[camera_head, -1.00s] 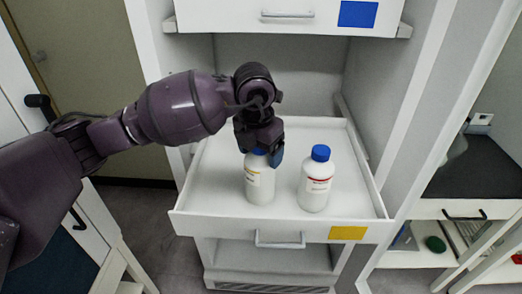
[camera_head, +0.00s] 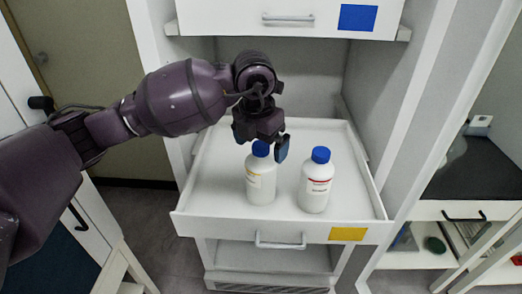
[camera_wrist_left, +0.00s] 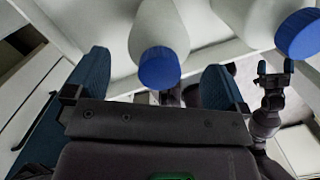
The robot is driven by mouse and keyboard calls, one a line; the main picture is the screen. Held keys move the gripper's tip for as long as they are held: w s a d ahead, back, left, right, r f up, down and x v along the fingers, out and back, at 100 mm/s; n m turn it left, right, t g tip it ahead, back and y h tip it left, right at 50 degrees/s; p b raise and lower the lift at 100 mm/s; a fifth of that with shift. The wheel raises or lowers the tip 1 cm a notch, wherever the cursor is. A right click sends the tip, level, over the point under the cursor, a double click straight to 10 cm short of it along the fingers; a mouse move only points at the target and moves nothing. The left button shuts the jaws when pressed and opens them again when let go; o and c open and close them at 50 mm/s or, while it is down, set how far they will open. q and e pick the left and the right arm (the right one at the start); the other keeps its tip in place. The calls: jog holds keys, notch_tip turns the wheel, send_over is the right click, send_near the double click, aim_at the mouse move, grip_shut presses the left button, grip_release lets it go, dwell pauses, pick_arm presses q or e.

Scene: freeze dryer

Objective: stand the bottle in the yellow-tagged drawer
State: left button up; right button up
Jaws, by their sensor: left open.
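Two white bottles with blue caps stand upright in the pulled-out white drawer (camera_head: 215,215), whose front bears a yellow tag (camera_head: 347,234). The left bottle (camera_head: 260,184) has a yellow-marked label; the right bottle (camera_head: 316,186) has a red-marked label. My left gripper (camera_head: 262,142) is open just above the left bottle's cap. In the left wrist view, this bottle's blue cap (camera_wrist_left: 160,68) shows between the spread fingers, with a gap on both sides. The other blue cap (camera_wrist_left: 299,35) is at the upper right. My right gripper (camera_wrist_left: 275,68) shows small there, its fingers apart.
A closed drawer with a blue tag (camera_head: 358,15) sits above the open one. The drawer floor is free behind and beside the bottles. Cabinet side walls flank the drawer. A dark-topped counter (camera_head: 480,175) stands at the right.

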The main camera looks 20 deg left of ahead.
pick_arm(q)
jog(key=r, duration=0.5)
jog(key=s+r+p, duration=0.1)
jog(key=r, duration=0.1)
jog(key=shift+a+r, duration=0.15)
jog(key=shift+r, duration=0.95)
